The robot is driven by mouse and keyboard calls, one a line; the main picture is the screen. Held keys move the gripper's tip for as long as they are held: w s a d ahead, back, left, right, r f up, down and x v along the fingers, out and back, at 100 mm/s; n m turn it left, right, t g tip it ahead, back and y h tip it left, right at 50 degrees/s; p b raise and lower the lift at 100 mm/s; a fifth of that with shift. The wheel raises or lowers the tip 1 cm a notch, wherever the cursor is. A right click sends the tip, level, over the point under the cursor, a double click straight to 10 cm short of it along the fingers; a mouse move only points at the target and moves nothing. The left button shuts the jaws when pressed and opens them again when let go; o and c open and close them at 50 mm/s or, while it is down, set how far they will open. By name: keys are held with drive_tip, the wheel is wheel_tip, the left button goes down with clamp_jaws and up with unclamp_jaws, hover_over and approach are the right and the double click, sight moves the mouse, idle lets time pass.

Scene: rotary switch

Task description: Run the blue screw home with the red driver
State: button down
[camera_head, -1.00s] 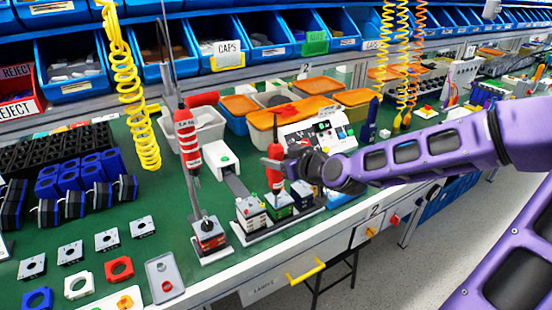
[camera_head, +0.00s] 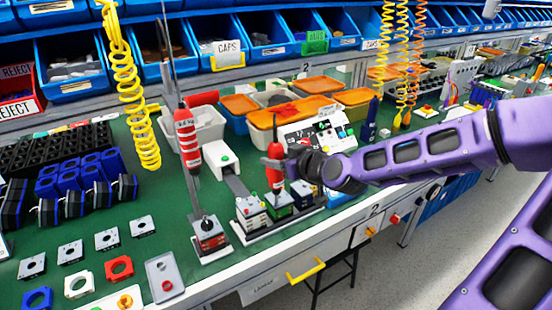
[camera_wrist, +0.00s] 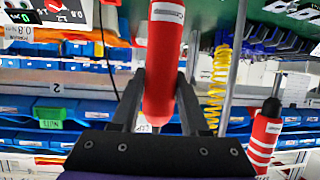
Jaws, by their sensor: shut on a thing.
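My gripper (camera_head: 273,162) is shut on a red driver (camera_head: 275,176), which stands about upright above a row of small blocks. In the wrist view, the two dark fingers of my gripper (camera_wrist: 160,80) close on both sides of the red driver body (camera_wrist: 164,45). The driver's lower end is over or just behind the green block (camera_head: 279,207); I cannot tell if it touches. I cannot make out the blue screw.
A second red driver (camera_head: 187,140) hangs to the left above a red-and-grey block (camera_head: 209,238); it also shows in the wrist view (camera_wrist: 264,138). Orange-lidded bins (camera_head: 290,112) and a control box (camera_head: 315,132) stand behind. The bench's front edge is close below the blocks.

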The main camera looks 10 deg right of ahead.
sight(278, 143)
wheel_tip(278, 143, up, 5)
drive_tip(key=p, duration=0.5)
drive_tip(key=shift+f, duration=0.3)
